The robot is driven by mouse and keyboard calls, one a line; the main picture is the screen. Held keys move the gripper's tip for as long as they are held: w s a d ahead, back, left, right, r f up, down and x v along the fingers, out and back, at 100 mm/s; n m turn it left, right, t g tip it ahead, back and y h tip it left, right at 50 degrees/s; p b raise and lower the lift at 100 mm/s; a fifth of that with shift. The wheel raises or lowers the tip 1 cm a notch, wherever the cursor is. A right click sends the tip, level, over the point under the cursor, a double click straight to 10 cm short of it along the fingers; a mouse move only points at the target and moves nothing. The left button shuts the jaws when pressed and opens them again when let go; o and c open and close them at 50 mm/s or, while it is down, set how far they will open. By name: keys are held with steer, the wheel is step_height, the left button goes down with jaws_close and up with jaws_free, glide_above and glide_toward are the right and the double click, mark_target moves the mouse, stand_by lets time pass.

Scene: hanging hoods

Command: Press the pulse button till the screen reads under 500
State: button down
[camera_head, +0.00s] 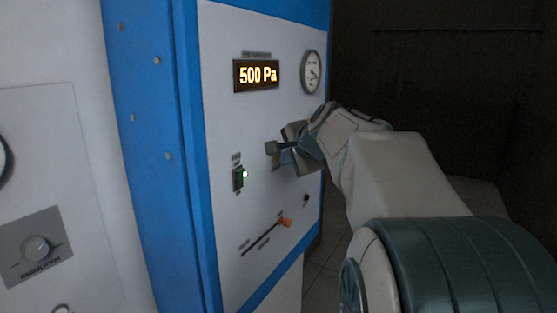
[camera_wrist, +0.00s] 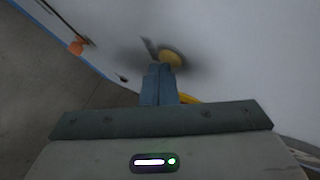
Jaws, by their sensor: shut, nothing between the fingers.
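The screen (camera_head: 256,75) on the white panel reads "500 Pa" in the head view. My gripper (camera_head: 273,148) is shut and empty, its fingertips close to the panel below the screen. In the wrist view the closed fingertips (camera_wrist: 160,68) point at a round yellow button (camera_wrist: 172,57) and overlap its lower edge. I cannot tell whether they touch it. No yellow button shows in the head view, where my gripper covers part of the panel. I see no readable "pulse" label.
A dark rocker switch (camera_head: 239,178) with a lit spot is left of and below my gripper. An orange slider knob (camera_head: 286,222) sits lower on its slot. A round gauge (camera_head: 311,72) is at the upper right. Another yellow piece (camera_wrist: 190,98) shows beside my fingers.

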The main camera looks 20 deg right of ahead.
steer(key=shift+s+d, duration=0.3)
steer(key=shift+s, duration=0.2)
steer(key=shift+s+d+b, duration=0.7)
steer(key=shift+s+d, duration=0.1)
steer(key=shift+s, duration=0.2)
steer(key=shift+s+d+b, duration=0.65)
steer(key=shift+s+d, duration=0.1)
steer(key=shift+s, duration=0.25)
steer(key=s+a+f+n+g, duration=0.4)
steer(key=s+a+f+n, duration=0.3)
steer(key=a+f, duration=0.4)
steer(key=s+a+f+n+g, duration=0.2)
steer(key=s+f+n, duration=0.2)
steer(key=s+f, duration=0.3)
steer(key=s+a+f+n+g, duration=0.2)
steer(key=s+f+n, duration=0.3)
steer(key=s+f, duration=0.3)
steer(key=shift+s+a+h, duration=0.4)
steer(key=shift+s+a, duration=0.25)
steer(key=shift+s, duration=0.15)
